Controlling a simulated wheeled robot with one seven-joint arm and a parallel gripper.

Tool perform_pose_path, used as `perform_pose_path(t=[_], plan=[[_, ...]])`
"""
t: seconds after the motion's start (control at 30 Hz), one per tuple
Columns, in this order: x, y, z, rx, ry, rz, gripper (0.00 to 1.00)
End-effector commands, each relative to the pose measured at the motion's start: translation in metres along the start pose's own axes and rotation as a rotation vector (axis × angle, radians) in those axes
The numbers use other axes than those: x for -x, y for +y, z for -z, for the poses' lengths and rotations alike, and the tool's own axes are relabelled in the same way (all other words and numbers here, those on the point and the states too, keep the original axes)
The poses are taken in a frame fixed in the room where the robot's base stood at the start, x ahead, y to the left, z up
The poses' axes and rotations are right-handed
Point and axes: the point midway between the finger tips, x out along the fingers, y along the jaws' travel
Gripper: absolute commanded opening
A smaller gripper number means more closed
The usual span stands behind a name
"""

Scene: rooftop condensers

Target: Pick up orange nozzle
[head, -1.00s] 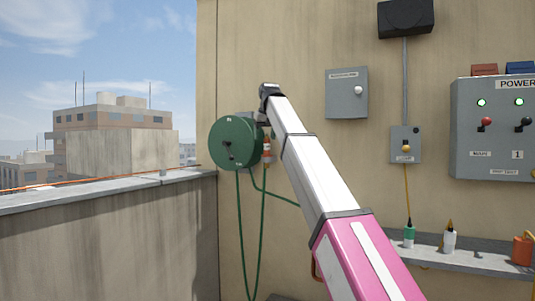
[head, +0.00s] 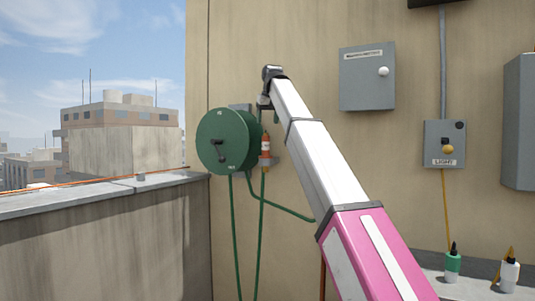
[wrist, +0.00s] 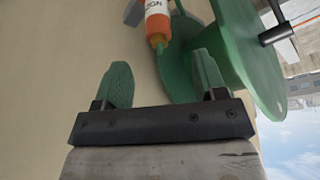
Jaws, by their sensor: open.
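The orange nozzle (head: 266,146) has a white label band and hangs upright in a small grey holder (head: 274,161) on the wall, just right of the green hose reel (head: 224,141). In the wrist view the nozzle (wrist: 157,27) shows at the top, cut off by the edge, with the reel (wrist: 245,50) to its right. My gripper (wrist: 163,82) is open and empty, its two green-padded fingers apart. The nozzle lies beyond the fingertips, roughly between them in the picture, and does not appear held. In the head view my arm reaches up toward the reel; its end is small there.
A green hose (head: 235,240) hangs in loops below the reel. A grey wall box (head: 367,77) and a light switch box (head: 444,144) are to the right. A ledge with a green bottle (head: 452,265) and a white bottle (head: 509,273) is lower right. A parapet (head: 100,240) stands at left.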

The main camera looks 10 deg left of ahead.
Motion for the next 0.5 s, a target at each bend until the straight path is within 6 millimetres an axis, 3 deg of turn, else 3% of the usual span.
perform_pose_path(t=[0.5], plan=[[-0.056, 0.000, 0.000, 0.000, -0.001, 0.000, 0.65]])
